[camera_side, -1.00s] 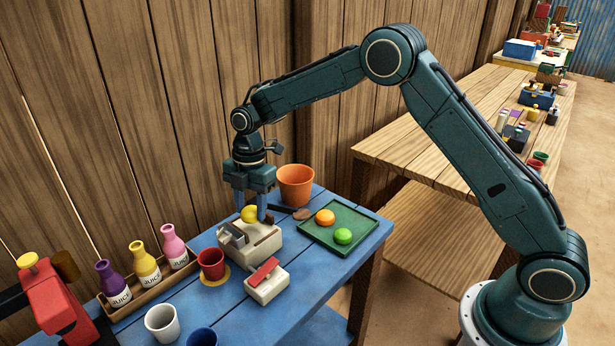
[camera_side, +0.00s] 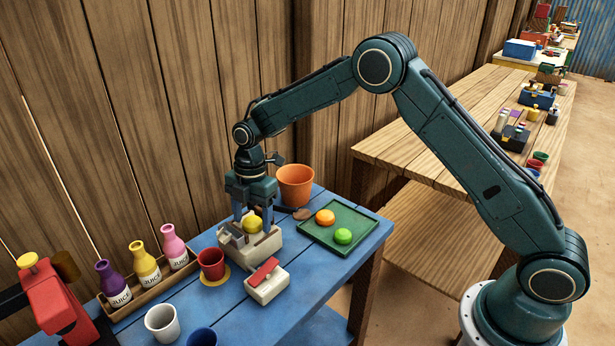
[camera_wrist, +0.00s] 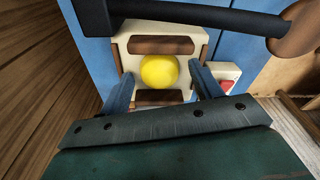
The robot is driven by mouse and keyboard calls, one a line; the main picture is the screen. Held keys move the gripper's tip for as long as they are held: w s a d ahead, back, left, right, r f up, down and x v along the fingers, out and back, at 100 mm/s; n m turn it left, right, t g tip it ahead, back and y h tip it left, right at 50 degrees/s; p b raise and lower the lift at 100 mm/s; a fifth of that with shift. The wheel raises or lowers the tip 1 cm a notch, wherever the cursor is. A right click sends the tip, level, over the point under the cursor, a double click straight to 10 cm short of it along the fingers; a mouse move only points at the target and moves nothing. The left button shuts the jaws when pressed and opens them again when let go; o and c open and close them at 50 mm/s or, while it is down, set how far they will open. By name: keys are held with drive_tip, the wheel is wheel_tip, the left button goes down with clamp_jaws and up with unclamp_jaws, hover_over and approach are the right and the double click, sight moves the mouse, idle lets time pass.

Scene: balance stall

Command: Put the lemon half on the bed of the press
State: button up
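The yellow lemon half (camera_side: 252,224) rests on the bed of the cream press (camera_side: 264,246). In the wrist view the lemon half (camera_wrist: 159,71) sits between two brown strips on the press (camera_wrist: 128,52). My gripper (camera_side: 253,216) is low over the press with one finger on each side of the lemon half. In the wrist view the fingers of my gripper (camera_wrist: 162,74) stand apart, with a gap between each finger and the lemon half. The gripper is open.
An orange pot (camera_side: 295,185) stands behind the press. A green tray (camera_side: 318,236) with an orange fruit (camera_side: 325,217) and a green fruit (camera_side: 343,236) lies to its right. A red cup (camera_side: 211,264), a cream box with a red top (camera_side: 267,282) and a bottle rack (camera_side: 150,293) are nearby.

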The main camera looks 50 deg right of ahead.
sight(258, 217)
drive_tip(key=shift+r, duration=0.1)
wheel_tip(258, 217, up, 12)
drive_tip(key=d, duration=0.1)
drive_tip(key=shift+w+d, duration=0.2)
idle(0.6)
idle(0.4)
drive_tip(key=s+d+r+m+t, duration=0.2)
drive_tip(key=s+r+m, duration=0.3)
drive_tip(key=s+r, duration=0.3)
drive_tip(key=s+d+r+m+t, duration=0.1)
drive_tip(key=s+d+r+m, duration=0.2)
drive_tip(key=s+r+m, duration=0.45)
drive_tip(key=s+d+f+m+t, duration=0.1)
drive_tip(key=s+m, duration=0.1)
drive_tip(key=s, duration=0.5)
drive_tip(key=s+d+f+m+t+h, duration=0.1)
drive_tip(key=s+f+m, duration=0.1)
drive_tip(key=s, duration=0.5)
drive_tip(key=s+d+f+m+t, duration=0.1)
drive_tip(key=s+d+f+m, duration=0.1)
drive_tip(key=s+m, duration=0.2)
drive_tip(key=s, duration=0.3)
